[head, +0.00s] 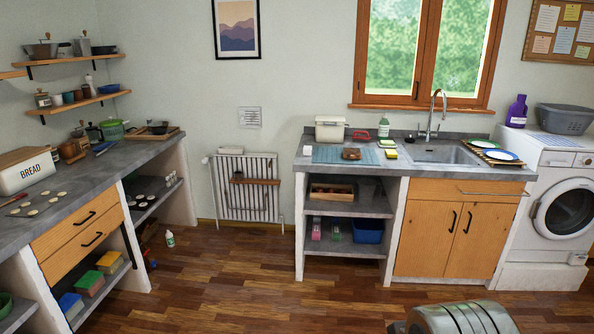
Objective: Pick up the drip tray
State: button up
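I cannot single out the drip tray with certainty. Right of the sink (440,154), a flat slatted wooden rack (480,145) bears two plates, one green-toned (483,144) and one white with a blue rim (501,155). Left of the sink, a flat blue-grey mat (328,155) lies on the counter, with a brown object (351,154) on it. Either spot could hold the drip tray, but it is too small to tell. My gripper is not in view.
The left counter holds a bread box (24,171), a green pot (112,130) and a tray of pale rounds (38,204). A radiator (245,187) stands between the counters. A washing machine (560,205) is at right. The wooden floor (240,275) is mostly clear; a small bottle (170,238) stands by the left counter.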

aim_at(348, 153)
jog(key=u, duration=0.05)
jog(key=i, duration=3.7)
jog(key=u, duration=0.15)
